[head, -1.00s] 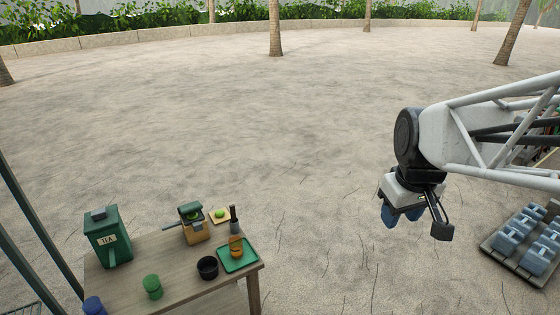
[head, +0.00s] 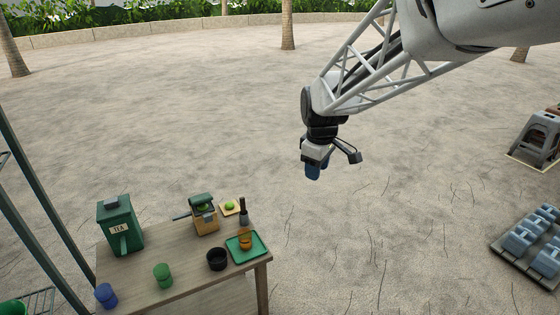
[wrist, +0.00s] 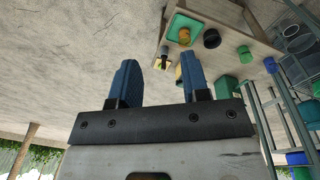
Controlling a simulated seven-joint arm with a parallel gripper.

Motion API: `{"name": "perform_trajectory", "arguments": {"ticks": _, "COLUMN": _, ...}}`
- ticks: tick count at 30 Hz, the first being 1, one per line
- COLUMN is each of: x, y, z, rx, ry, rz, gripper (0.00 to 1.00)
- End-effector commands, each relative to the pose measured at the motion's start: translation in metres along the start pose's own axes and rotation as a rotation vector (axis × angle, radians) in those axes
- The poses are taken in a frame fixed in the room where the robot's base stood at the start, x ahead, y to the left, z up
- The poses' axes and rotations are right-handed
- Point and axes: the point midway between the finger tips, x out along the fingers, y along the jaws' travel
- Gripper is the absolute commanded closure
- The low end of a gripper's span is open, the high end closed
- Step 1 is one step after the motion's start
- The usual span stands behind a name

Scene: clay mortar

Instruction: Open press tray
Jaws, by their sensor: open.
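A small press (head: 205,218) with a wooden-coloured body, a dark green top and a side handle stands at the back of the wooden table (head: 190,268). A light square board with a green round piece (head: 230,207) sits at its right. In the wrist view the press is mostly hidden behind a finger. My gripper (head: 314,171) is in the air to the right of and above the table, apart from everything. Its blue fingers are spread and empty in the wrist view (wrist: 160,80).
On the table are a green tea box (head: 119,227), a black bowl (head: 217,260), a green tray (head: 240,256) with an orange-brown jar (head: 246,240), a dark bottle (head: 243,212), a green container (head: 163,276) and a blue one (head: 106,296). Green posts (head: 43,226) stand left.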

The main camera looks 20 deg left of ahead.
Motion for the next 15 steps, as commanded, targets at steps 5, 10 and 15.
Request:
{"name": "perform_trajectory", "arguments": {"ticks": 5, "x": 0.027, "y": 0.004, "z": -0.052, "rx": -0.14, "ry": -0.006, "rz": -0.016, "gripper": 0.57}}
{"name": "perform_trajectory", "arguments": {"ticks": 10, "x": 0.053, "y": 0.004, "z": -0.1, "rx": -0.27, "ry": -0.009, "rz": -0.029, "gripper": 0.57}}
{"name": "perform_trajectory", "arguments": {"ticks": 15, "x": 0.081, "y": -0.001, "z": -0.148, "rx": -0.401, "ry": -0.012, "rz": -0.041, "gripper": 0.57}}
